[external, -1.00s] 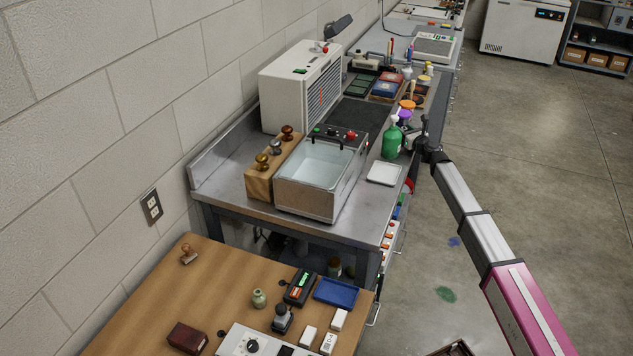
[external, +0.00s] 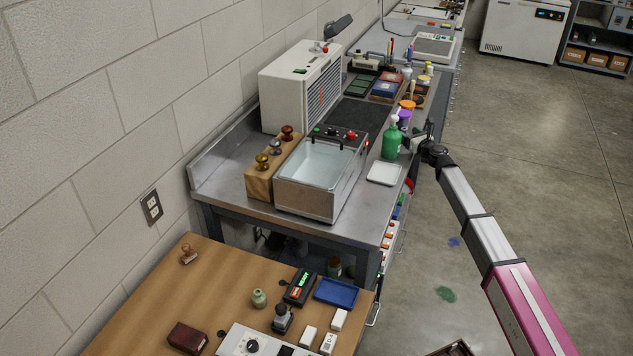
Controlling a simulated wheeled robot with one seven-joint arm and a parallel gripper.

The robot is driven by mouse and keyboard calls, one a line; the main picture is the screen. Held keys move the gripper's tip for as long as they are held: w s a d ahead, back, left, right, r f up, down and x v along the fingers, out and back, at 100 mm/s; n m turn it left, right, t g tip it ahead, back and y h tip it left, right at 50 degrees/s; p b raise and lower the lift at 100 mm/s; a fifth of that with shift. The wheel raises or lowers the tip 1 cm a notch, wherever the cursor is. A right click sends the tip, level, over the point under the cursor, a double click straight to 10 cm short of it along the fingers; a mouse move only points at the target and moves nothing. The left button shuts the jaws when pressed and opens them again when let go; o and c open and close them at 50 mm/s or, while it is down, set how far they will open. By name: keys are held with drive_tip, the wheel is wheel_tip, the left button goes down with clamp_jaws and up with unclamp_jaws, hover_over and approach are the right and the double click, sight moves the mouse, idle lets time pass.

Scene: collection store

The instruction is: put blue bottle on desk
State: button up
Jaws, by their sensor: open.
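My gripper (external: 412,141) is open at the right edge of the metal workbench (external: 243,202), its fingers toward a green bottle (external: 392,141) with a white pump top. It is close beside the bottle; I cannot tell whether it touches. No plainly blue bottle stands out. A small pale bluish bottle (external: 406,73) stands farther back on the bench, too small to tell its colour surely. A wooden desk (external: 222,290) is in the foreground.
A white tray (external: 384,173) lies in front of the green bottle, beside a metal water basin (external: 305,200). A purple-topped container (external: 404,118) stands just behind the bottle. The desk holds a blue tray (external: 336,292) and a small pale green vase (external: 259,299); its left middle is clear.

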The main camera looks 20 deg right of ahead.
drive_tip(key=s, duration=0.8)
drive_tip(key=shift+s+d, duration=0.15)
drive_tip(key=shift+d, duration=0.1)
drive_tip(key=shift+o, duration=0.4)
drive_tip(key=shift+s, duration=0.4)
drive_tip(key=shift+w+d, duration=0.1)
